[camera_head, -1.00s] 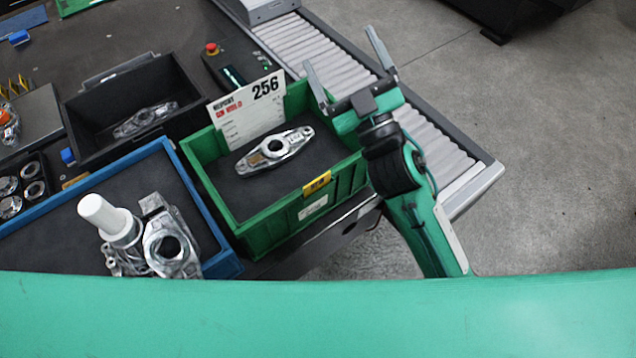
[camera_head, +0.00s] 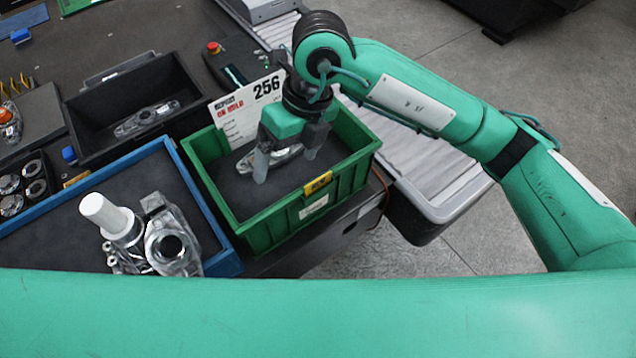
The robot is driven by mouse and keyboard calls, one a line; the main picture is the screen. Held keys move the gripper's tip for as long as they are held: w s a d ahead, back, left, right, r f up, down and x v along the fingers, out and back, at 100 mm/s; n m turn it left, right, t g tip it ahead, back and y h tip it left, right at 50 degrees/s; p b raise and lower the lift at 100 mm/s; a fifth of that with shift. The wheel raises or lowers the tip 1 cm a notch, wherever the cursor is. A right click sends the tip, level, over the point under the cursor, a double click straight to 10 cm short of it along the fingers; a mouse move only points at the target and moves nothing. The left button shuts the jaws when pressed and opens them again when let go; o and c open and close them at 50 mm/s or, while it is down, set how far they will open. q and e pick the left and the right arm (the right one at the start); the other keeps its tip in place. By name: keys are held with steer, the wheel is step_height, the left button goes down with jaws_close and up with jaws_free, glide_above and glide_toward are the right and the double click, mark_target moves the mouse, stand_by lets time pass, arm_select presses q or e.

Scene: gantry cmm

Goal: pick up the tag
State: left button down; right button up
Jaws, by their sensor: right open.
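The white tag (camera_head: 238,118), printed with 256 in black and a line of red text, stands upright at the back of the green bin (camera_head: 262,232). The right part of its lower area is hidden by my right gripper. My right gripper (camera_head: 287,164) points down into the green bin, open, with its fingers in front of the tag and over the metal part (camera_head: 276,158) lying there. The fingers hide some of that part. I cannot tell whether they touch it. My left gripper is not in view.
A blue tray (camera_head: 196,205) with metal castings and a white cylinder (camera_head: 104,214) stands to the left. A black bin (camera_head: 92,112) with another part is behind it. A roller conveyor (camera_head: 425,165) runs behind and right of the green bin.

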steer(key=w+d+m+t+h, duration=0.1)
steer(key=w+d+t+h, duration=0.1)
steer(key=w+d+h, duration=0.15)
steer(key=p, duration=0.3)
glide_above(318, 179)
steer(key=f, duration=0.8)
steer(key=shift+s+a+f, duration=0.1)
steer(key=shift+s+f, duration=0.1)
steer(key=shift+f, duration=0.05)
steer(key=f+p, duration=0.1)
steer(key=f, duration=0.3)
steer(key=shift+w+p, duration=0.2)
steer(key=shift+p, duration=0.2)
steer(key=shift+f, duration=0.35)
steer(key=c, duration=1.1)
steer(key=shift+o, duration=0.2)
steer(key=shift+r, duration=0.1)
